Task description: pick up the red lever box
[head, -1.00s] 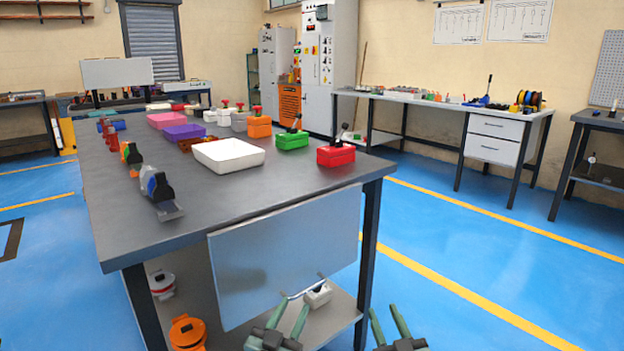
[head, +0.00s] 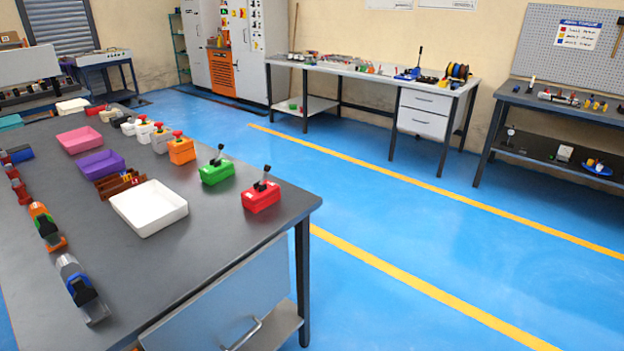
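The red lever box (head: 261,198) sits on the grey workbench (head: 225,240) near its right corner. It is a small red block with a black lever on top, tilted up. A green lever box (head: 217,173) of the same kind stands just behind and left of it. Neither of my grippers shows in the head view now.
A white tray (head: 149,207) lies left of the red box, with purple (head: 101,165) and pink (head: 80,140) trays behind it. An orange box (head: 181,151) stands behind the green one. Blue floor (head: 400,240) right of the bench is clear.

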